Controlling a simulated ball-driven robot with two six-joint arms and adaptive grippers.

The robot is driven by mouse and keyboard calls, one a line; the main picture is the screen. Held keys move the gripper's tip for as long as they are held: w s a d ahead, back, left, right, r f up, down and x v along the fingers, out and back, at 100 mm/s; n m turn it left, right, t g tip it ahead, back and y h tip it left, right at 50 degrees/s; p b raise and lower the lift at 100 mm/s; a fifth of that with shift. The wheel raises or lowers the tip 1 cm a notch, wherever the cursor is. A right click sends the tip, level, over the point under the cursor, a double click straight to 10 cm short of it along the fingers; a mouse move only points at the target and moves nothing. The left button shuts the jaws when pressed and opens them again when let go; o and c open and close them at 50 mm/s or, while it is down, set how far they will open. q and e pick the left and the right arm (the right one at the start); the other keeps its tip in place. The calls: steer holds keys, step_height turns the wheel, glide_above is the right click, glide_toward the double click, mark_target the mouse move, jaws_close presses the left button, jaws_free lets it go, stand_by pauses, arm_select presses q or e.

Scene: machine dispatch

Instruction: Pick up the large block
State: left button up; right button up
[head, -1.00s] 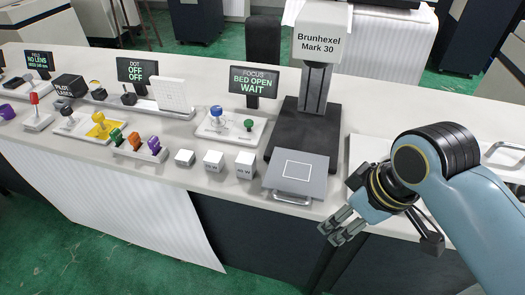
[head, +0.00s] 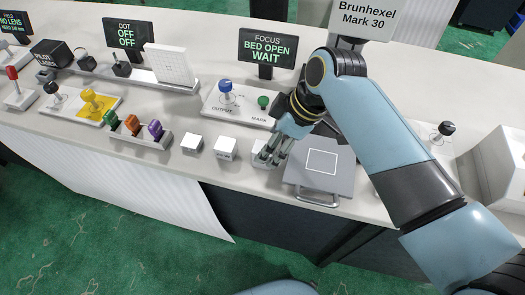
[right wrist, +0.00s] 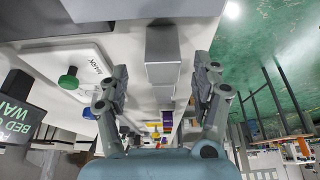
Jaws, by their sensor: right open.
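Three pale blocks stand in a row along the counter's front edge: a small block (head: 192,143), a middle block (head: 226,148) and the large block (head: 260,160) at the right end, beside the grey plate. My right gripper (head: 272,154) is open and low at the large block, covering part of it in the head view. In the right wrist view the large block (right wrist: 163,45) lies in line with the gap between the two open fingers of the right gripper (right wrist: 161,80). I cannot tell whether they touch it. My left gripper is not in view.
The grey plate (head: 343,183) with a front handle is just right of the large block. Behind are the control panel with a blue knob (head: 225,87) and green button (head: 263,101), and the FOCUS display (head: 266,47). Coloured switches (head: 132,124) stand to the left.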

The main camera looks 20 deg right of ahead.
steer(key=x, duration=0.5)
steer(key=shift+s+a, duration=0.1)
steer(key=shift+a, duration=0.05)
steer(key=shift+c, duration=0.5)
steer(key=c, duration=1.1)
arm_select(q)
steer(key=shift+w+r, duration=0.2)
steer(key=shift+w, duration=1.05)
arm_select(e)
jaws_close()
